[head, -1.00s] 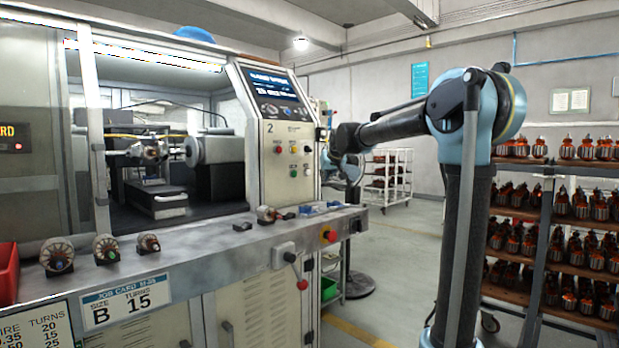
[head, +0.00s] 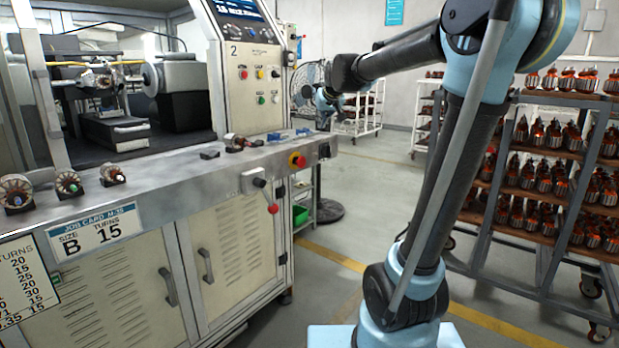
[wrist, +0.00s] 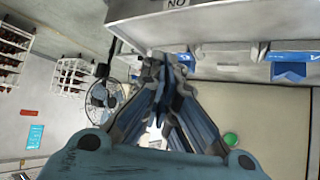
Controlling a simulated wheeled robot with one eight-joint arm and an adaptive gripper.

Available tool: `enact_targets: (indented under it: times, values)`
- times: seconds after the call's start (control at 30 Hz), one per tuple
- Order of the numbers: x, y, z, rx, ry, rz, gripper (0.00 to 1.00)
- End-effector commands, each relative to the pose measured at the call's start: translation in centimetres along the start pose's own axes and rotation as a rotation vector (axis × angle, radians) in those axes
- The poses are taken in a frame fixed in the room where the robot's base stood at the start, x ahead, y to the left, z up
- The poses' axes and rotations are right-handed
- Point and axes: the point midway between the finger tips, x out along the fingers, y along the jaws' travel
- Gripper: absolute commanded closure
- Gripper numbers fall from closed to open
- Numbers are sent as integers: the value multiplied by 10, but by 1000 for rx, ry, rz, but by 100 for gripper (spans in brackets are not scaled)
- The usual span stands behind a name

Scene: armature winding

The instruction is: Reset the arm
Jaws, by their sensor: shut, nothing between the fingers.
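My arm reaches across the upper right of the head view toward the right end of the bench. My gripper (head: 324,112) is beside the bench's right end, small and partly dark against the background. In the wrist view my gripper (wrist: 165,75) has its fingertips together and nothing between them. The winding machine (head: 247,75) with its screen and buttons stands at the left. Several wound armatures (head: 68,184) stand on the bench's front left, and another armature (head: 237,142) lies near the control panel.
Racks of armatures (head: 560,140) stand at the right. A fan (wrist: 105,100) shows in the wrist view. Floor between is clear.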

Motion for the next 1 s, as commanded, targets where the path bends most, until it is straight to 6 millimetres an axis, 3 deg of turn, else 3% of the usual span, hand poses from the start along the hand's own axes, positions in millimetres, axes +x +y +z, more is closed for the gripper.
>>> enact_targets:
  times: [0.2,0.5,0.7,0.9,1.0]
  values:
    - [-31,37,89,52,-62,52,100]
    - [-63,68,216,126,-146,116,100]
    - [-75,77,289,168,-192,149,100]
    - [-81,81,348,204,-229,174,100]
    - [-87,71,388,205,-324,162,100]
